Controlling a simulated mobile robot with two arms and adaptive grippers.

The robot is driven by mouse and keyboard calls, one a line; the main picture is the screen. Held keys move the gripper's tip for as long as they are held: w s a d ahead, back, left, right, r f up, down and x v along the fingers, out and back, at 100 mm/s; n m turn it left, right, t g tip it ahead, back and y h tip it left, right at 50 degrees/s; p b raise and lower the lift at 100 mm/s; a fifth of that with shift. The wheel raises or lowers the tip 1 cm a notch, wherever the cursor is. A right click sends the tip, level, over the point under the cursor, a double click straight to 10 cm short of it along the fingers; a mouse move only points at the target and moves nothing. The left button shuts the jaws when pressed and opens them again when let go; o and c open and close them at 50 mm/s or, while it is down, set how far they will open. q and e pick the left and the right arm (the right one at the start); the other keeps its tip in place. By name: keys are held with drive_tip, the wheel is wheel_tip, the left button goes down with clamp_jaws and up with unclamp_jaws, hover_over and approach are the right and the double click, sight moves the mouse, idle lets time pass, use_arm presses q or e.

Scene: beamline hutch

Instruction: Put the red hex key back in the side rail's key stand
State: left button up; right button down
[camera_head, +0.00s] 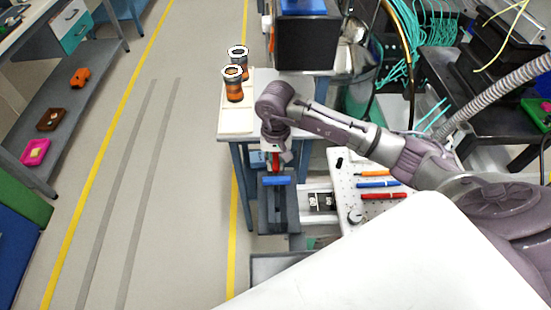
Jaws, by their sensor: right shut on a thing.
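My right arm reaches in from the right, and its gripper (275,157) points down beyond the front edge of the white table. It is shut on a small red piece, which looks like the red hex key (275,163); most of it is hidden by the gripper. Just below it in the picture is a blue bar (276,181) on a dark grey-blue block (279,210). I cannot tell whether the red piece touches the bar, or whether this block is the key stand. My left gripper is not in view.
A white perforated board (352,180) holds an orange, a blue and a red-handled tool (384,196). A dark box (306,42) stands behind.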

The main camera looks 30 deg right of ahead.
drive_tip(key=shift+w+f+b, duration=0.1)
drive_tip(key=shift+f+b, duration=0.2)
drive_tip(key=shift+b, duration=0.2)
drive_tip(key=c, duration=1.1)
unclamp_jaws()
drive_tip(key=shift+r+p, duration=0.5)
drive_tip(key=shift+p, duration=0.1)
wheel_tip(320, 180, up, 10)
drive_tip(key=b, duration=0.3)
drive_tip(key=shift+r, duration=0.25)
drive_tip(key=shift+r+b, duration=0.3)
drive_tip(key=shift+r, duration=0.35)
drive_tip(key=shift+f, duration=0.1)
